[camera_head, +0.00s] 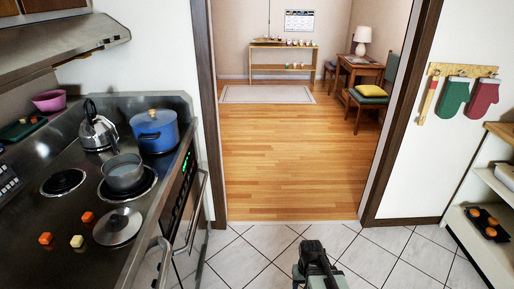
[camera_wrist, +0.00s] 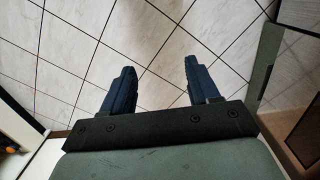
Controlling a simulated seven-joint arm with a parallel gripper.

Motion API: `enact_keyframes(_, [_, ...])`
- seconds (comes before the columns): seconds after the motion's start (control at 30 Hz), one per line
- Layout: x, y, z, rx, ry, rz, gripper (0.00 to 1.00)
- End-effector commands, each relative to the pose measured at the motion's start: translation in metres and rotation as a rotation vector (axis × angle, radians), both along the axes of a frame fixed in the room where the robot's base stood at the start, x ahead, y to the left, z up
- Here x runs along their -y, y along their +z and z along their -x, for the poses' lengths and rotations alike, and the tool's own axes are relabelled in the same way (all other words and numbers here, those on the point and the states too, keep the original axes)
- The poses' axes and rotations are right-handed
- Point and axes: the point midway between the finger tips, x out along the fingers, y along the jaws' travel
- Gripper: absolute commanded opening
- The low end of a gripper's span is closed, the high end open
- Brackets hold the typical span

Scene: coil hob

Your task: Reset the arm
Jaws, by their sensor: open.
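My gripper (camera_wrist: 158,82) shows in the wrist view with its two blue fingers spread apart and nothing between them. Only white floor tiles (camera_wrist: 160,35) lie beyond the fingertips. In the head view my arm and gripper (camera_head: 312,255) stand low at the bottom middle, over the tiled floor, to the right of the stove front and apart from it. The fingertips are hard to make out there.
The coil hob (camera_head: 62,220) at left bears a grey pot (camera_head: 123,174), a blue pot (camera_head: 156,131), a kettle (camera_head: 97,130), a lid (camera_head: 118,228) and small cubes. The oven handle (camera_head: 192,215) juts out. A shelf (camera_head: 470,240) stands at right. The doorway floor (camera_head: 285,150) is clear.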

Motion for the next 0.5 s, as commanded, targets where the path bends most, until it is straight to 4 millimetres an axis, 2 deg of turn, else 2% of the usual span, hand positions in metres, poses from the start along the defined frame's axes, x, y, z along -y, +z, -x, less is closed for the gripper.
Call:
enact_keyframes(0.27, [0.0,-0.054,0.056,-0.127,-0.002,0.0,0.6])
enact_keyframes(0.5, [0.0,-0.1,0.118,-0.252,-0.003,0.0,0.6])
